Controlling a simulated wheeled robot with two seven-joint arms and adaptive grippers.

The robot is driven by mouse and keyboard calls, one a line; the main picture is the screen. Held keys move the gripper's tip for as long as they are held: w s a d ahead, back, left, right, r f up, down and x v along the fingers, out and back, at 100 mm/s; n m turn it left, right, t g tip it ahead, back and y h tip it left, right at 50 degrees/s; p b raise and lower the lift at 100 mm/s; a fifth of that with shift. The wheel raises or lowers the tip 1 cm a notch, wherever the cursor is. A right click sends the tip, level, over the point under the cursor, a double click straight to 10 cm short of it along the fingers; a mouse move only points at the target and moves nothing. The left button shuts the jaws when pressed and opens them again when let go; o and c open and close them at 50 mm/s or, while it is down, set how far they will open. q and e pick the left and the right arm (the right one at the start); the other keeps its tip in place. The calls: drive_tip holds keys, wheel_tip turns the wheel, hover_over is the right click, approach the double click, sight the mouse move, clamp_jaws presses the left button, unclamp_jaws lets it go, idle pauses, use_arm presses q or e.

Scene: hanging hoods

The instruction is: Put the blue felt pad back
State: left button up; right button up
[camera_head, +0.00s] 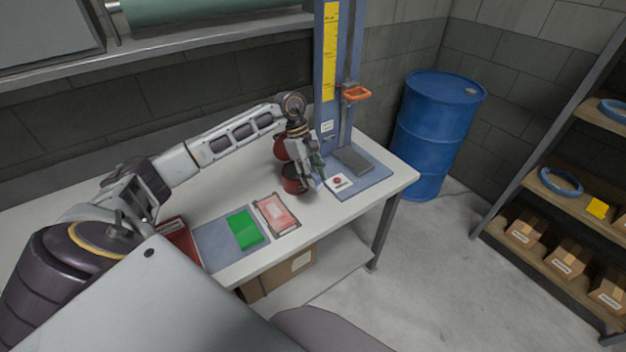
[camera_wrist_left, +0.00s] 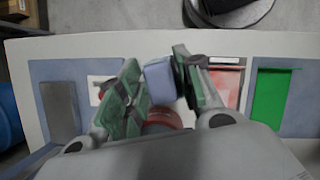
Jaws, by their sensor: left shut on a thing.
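My left gripper (camera_head: 316,184) is over the table, low beside a dark red round container (camera_head: 292,186). In the left wrist view my left gripper (camera_wrist_left: 158,84) is shut on the blue felt pad (camera_wrist_left: 160,82), a small light-blue block between its green-faced fingers. In the head view the gripper mostly hides the pad. The container shows partly below the fingers in the wrist view (camera_wrist_left: 162,127). A green pad (camera_head: 244,230) lies on a blue-grey mat (camera_head: 214,254). A pink-red pad (camera_head: 278,213) lies to its right. My right gripper is not in view.
A blue stand (camera_head: 327,75) with a yellow scale and orange handle (camera_head: 356,93) rises from a blue base (camera_head: 372,181). A grey block (camera_head: 353,160) and white card (camera_head: 340,182) lie on that base. A blue drum (camera_head: 435,130) stands beyond the white table (camera_head: 300,234).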

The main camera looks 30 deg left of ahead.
use_arm(q)
drive_tip(key=shift+w+d+n, duration=0.3)
drive_tip(key=shift+d, duration=0.1)
drive_tip(key=shift+w+a+n, duration=0.1)
drive_tip(key=shift+w+n, duration=0.2)
drive_tip(key=shift+t, duration=0.3)
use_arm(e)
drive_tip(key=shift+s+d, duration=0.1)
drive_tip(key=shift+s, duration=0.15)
use_arm(q)
drive_tip(key=shift+f, duration=0.25)
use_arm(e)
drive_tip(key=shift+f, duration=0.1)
